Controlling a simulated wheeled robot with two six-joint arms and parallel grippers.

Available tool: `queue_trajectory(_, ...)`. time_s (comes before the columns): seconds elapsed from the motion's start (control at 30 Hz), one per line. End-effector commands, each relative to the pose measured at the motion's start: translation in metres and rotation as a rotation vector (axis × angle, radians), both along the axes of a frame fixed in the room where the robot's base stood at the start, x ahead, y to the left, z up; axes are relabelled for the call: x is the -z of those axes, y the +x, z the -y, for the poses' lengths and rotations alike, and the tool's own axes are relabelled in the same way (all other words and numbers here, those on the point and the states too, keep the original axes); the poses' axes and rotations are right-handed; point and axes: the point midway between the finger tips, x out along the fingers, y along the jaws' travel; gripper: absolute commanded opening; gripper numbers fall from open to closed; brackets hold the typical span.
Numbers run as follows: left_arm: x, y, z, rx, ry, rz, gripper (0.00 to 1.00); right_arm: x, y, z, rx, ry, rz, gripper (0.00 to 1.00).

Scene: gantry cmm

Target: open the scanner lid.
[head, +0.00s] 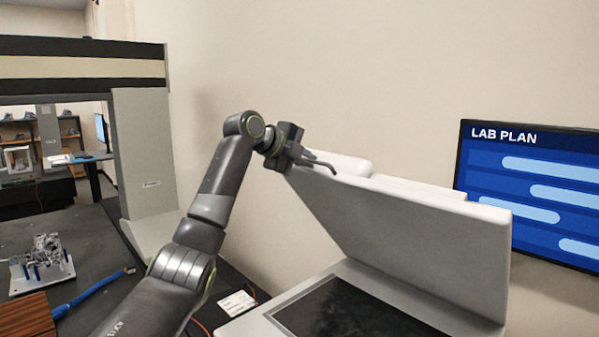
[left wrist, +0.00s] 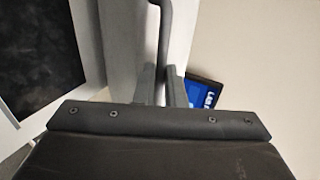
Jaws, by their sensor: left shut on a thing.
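The scanner lid (head: 400,235) is raised steeply over the scanner bed, whose dark glass (head: 350,312) lies uncovered at the bottom. A thin dark bent handle (head: 322,163) is at the lid's upper left edge. My left gripper (head: 303,158) is at that edge, shut on the handle. In the left wrist view, the handle (left wrist: 164,35) runs up from between the fingers of my left gripper (left wrist: 162,80). The lid's pale edge (left wrist: 120,50) and the dark glass (left wrist: 40,55) show beside it. My right gripper is not in view.
A screen reading LAB PLAN (head: 535,190) is behind the lid at right. A large grey gantry (head: 145,160) stands at left. The wall behind my arm is bare.

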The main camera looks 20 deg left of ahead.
Motion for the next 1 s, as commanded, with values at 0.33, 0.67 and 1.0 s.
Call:
queue_trajectory(0.33,-0.0057,0.0028,0.0033,0.000,-0.002,-0.002,0.00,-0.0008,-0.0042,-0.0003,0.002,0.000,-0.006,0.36)
queue_trajectory(0.67,-0.0058,0.0025,0.0032,0.000,-0.001,-0.001,0.27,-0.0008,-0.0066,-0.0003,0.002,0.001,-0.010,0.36)
queue_trajectory(1.0,-0.0060,0.0013,0.0023,0.000,0.000,-0.001,0.30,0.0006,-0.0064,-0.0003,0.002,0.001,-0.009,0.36)
